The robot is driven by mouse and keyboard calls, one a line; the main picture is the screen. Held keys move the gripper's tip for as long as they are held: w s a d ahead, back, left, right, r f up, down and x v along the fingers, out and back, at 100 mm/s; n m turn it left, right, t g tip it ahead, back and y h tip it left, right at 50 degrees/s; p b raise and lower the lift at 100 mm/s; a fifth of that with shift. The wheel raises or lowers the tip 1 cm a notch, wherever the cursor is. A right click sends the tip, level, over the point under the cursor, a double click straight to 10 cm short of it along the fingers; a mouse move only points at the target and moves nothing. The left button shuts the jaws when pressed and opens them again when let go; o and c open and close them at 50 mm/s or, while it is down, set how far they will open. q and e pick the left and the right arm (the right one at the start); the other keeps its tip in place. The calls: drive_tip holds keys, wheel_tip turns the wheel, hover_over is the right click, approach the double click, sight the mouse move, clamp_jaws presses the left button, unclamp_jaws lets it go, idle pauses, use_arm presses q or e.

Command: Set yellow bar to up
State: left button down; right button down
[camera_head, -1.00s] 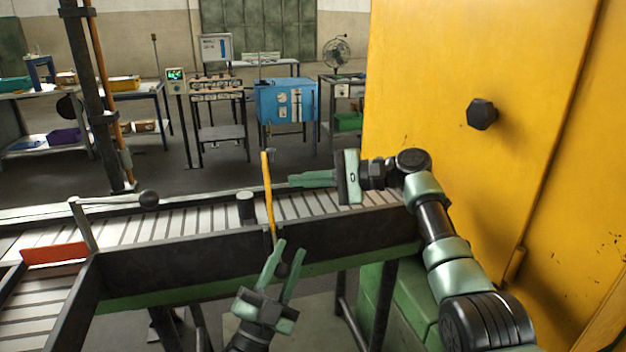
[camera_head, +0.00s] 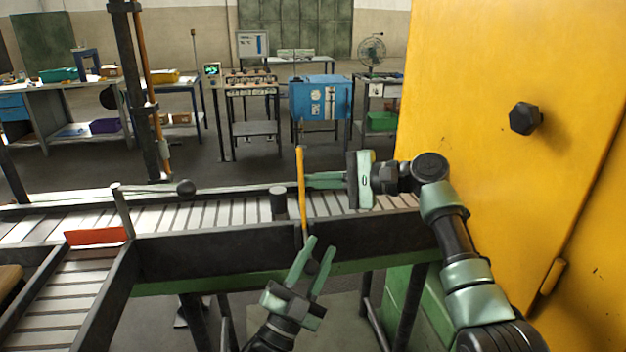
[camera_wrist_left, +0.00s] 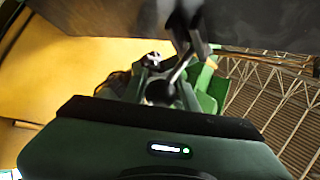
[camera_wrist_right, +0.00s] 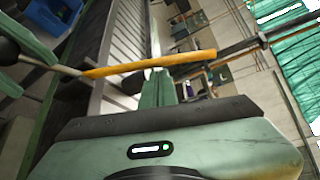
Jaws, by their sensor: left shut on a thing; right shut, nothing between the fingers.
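The yellow bar (camera_head: 302,190) stands nearly upright in front of the conveyor in the head view. It crosses the right wrist view (camera_wrist_right: 150,66) lengthwise. My left gripper (camera_head: 323,245) is below the bar, its fingers closed around a dark round knob (camera_head: 312,267) at the lower end of the bar's lever. The knob also shows in the left wrist view (camera_wrist_left: 160,92). My right gripper (camera_head: 309,181) is shut and empty, its fingertips just right of the bar's upper part. I cannot tell whether they touch it.
The roller conveyor (camera_head: 230,212) with its dark side rail (camera_head: 210,247) runs behind the bar. A dark post (camera_head: 278,200) stands left of the bar. A large yellow cabinet (camera_head: 480,70) closes off the right side.

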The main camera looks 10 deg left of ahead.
use_arm(q)
drive_tip(key=shift+d+f, duration=0.2)
drive_tip(key=shift+f, duration=0.35)
use_arm(e)
drive_tip(key=shift+s, duration=0.15)
drive_tip(key=shift+s+d+r, duration=0.1)
drive_tip(key=shift+s+r, duration=0.15)
drive_tip(key=shift+s, duration=0.35)
use_arm(q)
drive_tip(key=c, duration=1.3)
unclamp_jaws()
drive_tip(key=shift+o, duration=1)
drive_tip(key=shift+r, duration=0.15)
use_arm(e)
drive_tip(key=shift+d, duration=0.1)
use_arm(q)
drive_tip(key=shift+r, duration=0.15)
use_arm(e)
drive_tip(key=shift+d+r, duration=0.1)
drive_tip(key=shift+d, duration=0.05)
